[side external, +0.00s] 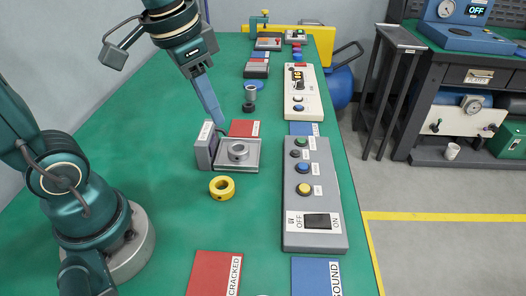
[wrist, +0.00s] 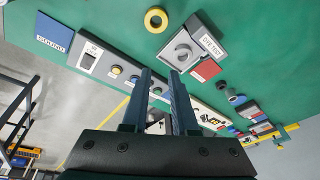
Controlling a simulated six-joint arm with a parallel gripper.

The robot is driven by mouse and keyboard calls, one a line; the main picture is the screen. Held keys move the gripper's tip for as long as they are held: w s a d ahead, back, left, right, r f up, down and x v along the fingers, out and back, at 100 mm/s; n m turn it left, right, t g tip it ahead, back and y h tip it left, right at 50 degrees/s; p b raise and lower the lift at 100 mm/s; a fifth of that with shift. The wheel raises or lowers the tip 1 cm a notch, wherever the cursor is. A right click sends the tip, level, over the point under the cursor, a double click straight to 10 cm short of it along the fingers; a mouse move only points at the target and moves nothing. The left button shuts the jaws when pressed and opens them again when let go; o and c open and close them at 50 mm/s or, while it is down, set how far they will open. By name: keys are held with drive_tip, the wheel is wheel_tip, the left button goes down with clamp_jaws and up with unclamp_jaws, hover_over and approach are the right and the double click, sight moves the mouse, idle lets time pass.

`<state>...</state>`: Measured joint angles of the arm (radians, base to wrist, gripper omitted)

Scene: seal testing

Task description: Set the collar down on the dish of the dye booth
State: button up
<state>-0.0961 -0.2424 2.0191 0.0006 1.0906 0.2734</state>
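The dye booth is a grey upright block (side external: 206,147) with a square metal dish (side external: 252,164) at its foot; the wrist view shows its DYE TEST label (wrist: 211,46). A grey metal collar (side external: 238,157) lies flat on the dish, hole up, near its middle; it also shows in the wrist view (wrist: 183,60). A yellow collar (side external: 222,195) lies flat on the green table just in front of the dish, apart from it; it also shows in the wrist view (wrist: 148,20). My gripper (wrist: 161,72) is open and empty, with its fingers above and behind the booth.
A grey button panel (side external: 316,220) stands right of the dish, and a white panel (side external: 302,95) behind it. Red and blue mats (side external: 215,272) lie in front. A dark ring (side external: 248,107) and a grey cylinder stand farther back. Bare table lies left of the booth.

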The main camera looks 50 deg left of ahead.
drive_tip(key=s+d+f+n+t, duration=0.2)
drive_tip(key=s, duration=0.4)
drive_tip(key=shift+s, duration=0.25)
idle(0.9)
clamp_jaws()
